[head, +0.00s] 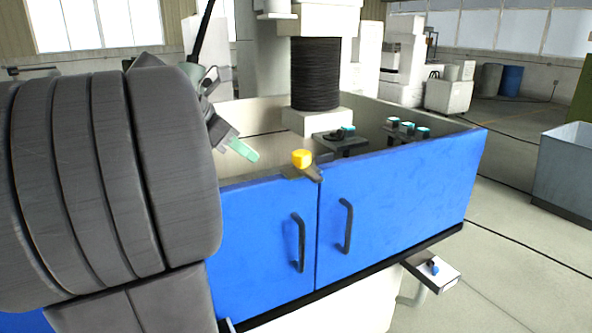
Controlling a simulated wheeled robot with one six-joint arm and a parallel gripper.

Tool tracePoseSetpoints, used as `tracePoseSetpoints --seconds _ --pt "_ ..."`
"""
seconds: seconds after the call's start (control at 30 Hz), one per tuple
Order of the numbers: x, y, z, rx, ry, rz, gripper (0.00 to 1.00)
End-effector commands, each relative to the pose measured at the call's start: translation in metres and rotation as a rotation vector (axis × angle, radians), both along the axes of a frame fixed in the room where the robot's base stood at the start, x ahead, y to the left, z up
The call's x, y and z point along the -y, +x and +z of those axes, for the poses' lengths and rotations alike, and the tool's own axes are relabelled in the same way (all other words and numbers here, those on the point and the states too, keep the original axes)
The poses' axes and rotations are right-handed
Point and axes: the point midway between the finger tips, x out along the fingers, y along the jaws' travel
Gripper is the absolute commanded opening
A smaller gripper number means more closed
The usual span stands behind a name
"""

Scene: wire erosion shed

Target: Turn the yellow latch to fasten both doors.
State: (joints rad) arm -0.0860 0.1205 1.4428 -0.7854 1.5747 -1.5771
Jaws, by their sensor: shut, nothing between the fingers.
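The yellow latch (302,159) sits at the top edge of the blue doors, above the seam between them. A dark bar under it points down to the right, its end near the top of the seam. The left blue door (258,240) and the right blue door (400,195) both stand closed, edges meeting at the seam, each with a dark vertical handle. My gripper (243,150) is shut and empty, its pale green fingertips left of the latch and apart from it in the picture. My dark arm hides the far left part of the left door.
Behind the doors is an open tank with a dark ribbed column (315,75) and small teal-topped fixtures (408,128) inside. A small shelf with a blue knob (434,268) juts out at lower right. A grey bin (565,175) stands at right; floor between is clear.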

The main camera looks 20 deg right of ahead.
Motion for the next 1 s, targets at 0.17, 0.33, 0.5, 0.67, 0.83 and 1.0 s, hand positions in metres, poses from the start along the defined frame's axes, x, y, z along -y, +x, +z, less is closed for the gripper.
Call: tracePoseSetpoints --seconds 0.17,0.33,0.5,0.67,0.83,1.0 --pt "0.002 0.000 -0.003 -0.001 0.000 -0.001 0.00" --pt "0.018 0.001 -0.018 -0.004 0.000 -0.004 0.00" --pt "0.043 0.003 -0.044 -0.005 0.000 -0.005 0.00" --pt "0.068 0.005 -0.069 -0.004 0.001 -0.004 0.00" --pt "0.092 0.007 -0.071 0.000 0.001 -0.004 0.00" --pt "0.106 0.009 -0.071 0.000 0.001 -0.003 0.00"
